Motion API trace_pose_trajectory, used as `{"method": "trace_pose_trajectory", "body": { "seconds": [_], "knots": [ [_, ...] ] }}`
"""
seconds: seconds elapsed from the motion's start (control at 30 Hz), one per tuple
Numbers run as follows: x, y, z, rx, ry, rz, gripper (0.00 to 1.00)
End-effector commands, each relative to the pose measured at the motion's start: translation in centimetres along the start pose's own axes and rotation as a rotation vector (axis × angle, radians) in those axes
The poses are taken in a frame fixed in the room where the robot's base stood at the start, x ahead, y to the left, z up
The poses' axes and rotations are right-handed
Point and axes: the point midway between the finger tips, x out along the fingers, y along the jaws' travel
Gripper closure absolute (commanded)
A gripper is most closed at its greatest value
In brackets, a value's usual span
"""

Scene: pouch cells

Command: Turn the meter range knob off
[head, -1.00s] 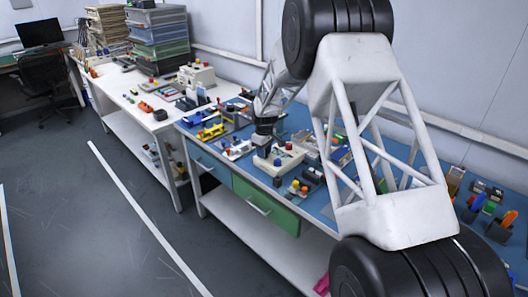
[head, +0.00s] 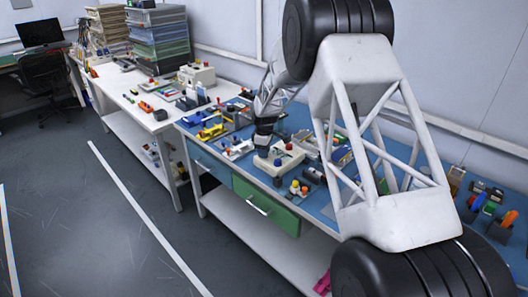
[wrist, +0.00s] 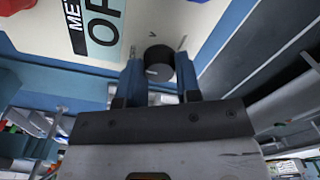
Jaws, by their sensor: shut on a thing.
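The meter is a cream box (head: 291,154) on the blue bench top in the head view. In the wrist view its cream panel (wrist: 205,22) fills the top, with a dark "MET" label and a pale display (wrist: 101,28) reading "OF", cut off by the frame edge. The black round range knob (wrist: 159,58) stands on the panel near a small "V" mark. My gripper (wrist: 159,73) has its two blue-grey fingers on either side of the knob and is shut on it. In the head view my gripper (head: 263,139) reaches the meter's left back part.
Small parts with coloured knobs (head: 298,188) sit at the bench's front edge, right of the meter. A yellow item (head: 211,132) and other devices lie to the left. Several parts crowd the bench behind and to the right. The floor in front is clear.

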Motion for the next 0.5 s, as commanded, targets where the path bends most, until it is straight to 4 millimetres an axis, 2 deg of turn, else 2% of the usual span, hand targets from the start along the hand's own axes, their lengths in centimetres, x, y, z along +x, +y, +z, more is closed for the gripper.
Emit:
{"method": "trace_pose_trajectory", "body": {
  "seconds": [0.03, 0.2, 0.5],
  "knots": [
    [0.05, -0.01, -0.03, 0.0, 0.0, 0.0, 0.67],
    [0.03, -0.01, -0.02, 0.0, 0.0, 0.0, 0.43],
    [-0.07, 0.0, 0.0, 0.001, 0.0, 0.0, 0.43]
  ]
}}
